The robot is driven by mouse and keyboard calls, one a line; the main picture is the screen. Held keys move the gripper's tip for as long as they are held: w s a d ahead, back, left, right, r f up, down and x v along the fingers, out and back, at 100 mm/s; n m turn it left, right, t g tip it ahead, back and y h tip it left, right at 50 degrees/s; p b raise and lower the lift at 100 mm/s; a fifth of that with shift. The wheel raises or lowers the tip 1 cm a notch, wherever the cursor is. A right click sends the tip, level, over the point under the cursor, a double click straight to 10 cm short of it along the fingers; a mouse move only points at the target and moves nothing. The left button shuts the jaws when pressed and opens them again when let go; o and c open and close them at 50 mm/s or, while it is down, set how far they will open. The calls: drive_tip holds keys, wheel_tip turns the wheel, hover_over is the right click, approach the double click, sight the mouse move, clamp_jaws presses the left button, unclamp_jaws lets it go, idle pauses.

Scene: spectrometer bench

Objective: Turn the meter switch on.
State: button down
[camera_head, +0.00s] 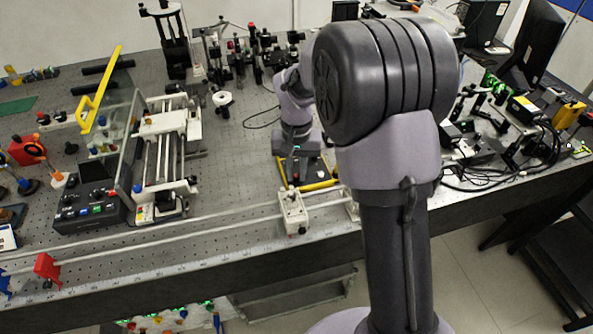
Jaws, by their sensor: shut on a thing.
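A dark, flat device with yellow edges, apparently the meter (322,185), lies on the bench near its front edge, in the middle of the view. My gripper (298,158) points down over its far part. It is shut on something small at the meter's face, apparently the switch. The fingertips are small and dark here, and the switch is hidden beneath them. I cannot tell the switch's position. Small red spots show on the meter's near part.
A white rail carriage (293,211) stands just in front of the meter on a long rail. A black control box (92,207) and a glass-shielded instrument (160,150) stand left. Optical mounts crowd the back. Cables and devices (525,105) fill the right. My arm hides the bench right of the meter.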

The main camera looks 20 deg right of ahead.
sight(296, 175)
drive_tip(key=m, duration=0.6)
drive_tip(key=shift+m, duration=0.4)
drive_tip(key=m+b, duration=0.1)
drive_tip(key=m, duration=0.5)
drive_tip(key=shift+m, duration=0.4)
drive_tip(key=c, duration=1.3)
unclamp_jaws()
drive_tip(key=shift+c, duration=0.2)
wheel_tip(296, 175, up, 18)
drive_tip(key=p, duration=0.6)
drive_tip(key=shift+f+p, duration=0.25)
drive_tip(key=shift+p, duration=0.05)
